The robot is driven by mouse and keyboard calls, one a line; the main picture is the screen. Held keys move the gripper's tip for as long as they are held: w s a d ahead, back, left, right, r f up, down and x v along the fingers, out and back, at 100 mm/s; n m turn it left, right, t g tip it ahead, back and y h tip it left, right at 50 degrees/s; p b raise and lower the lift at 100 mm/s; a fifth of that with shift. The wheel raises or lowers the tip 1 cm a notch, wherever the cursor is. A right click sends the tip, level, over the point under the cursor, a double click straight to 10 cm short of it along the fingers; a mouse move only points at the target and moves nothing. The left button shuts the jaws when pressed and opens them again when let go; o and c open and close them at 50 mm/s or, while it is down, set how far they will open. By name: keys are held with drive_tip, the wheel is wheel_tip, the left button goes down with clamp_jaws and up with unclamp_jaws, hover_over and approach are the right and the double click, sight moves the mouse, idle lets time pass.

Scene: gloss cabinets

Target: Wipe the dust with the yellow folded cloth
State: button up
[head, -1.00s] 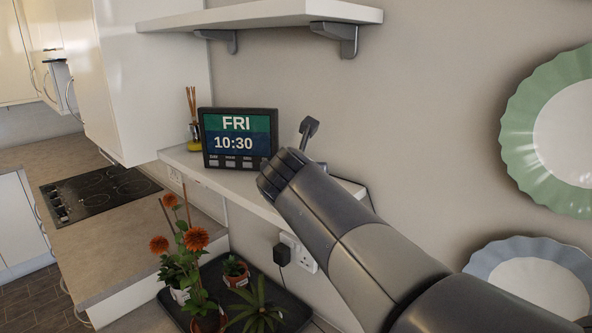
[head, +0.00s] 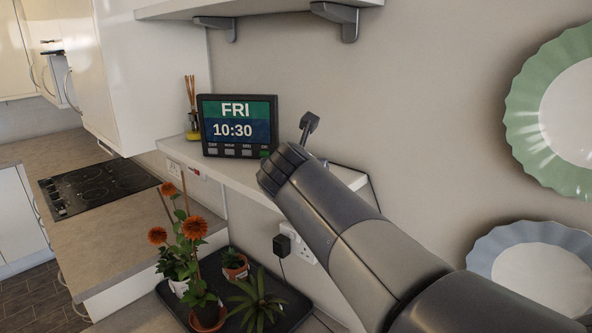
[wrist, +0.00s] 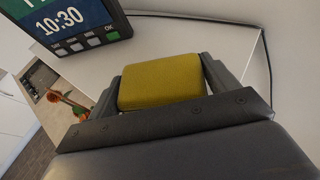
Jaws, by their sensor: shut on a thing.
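My gripper is shut on the yellow folded cloth (wrist: 160,82), which sits between its two fingers in the wrist view. The cloth is over the white shelf (wrist: 190,38); I cannot tell whether it touches the surface. In the head view my arm reaches to the shelf (head: 235,178) from the lower right and hides the cloth. My gripper (head: 308,128) shows only in part there, at the shelf's right part. I cannot make out any dust in either view.
A digital clock (head: 238,126) reading FRI 10:30 stands on the shelf left of my gripper. A reed diffuser (head: 193,125) stands beside it. Potted plants (head: 205,310) are on a dark tray (head: 293,306) below. An upper shelf (head: 260,9) hangs above. Wall plates (head: 527,262) are at right.

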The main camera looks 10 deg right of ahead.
drive_tip(key=shift+f+b, duration=0.6)
drive_tip(key=shift+f, duration=0.35)
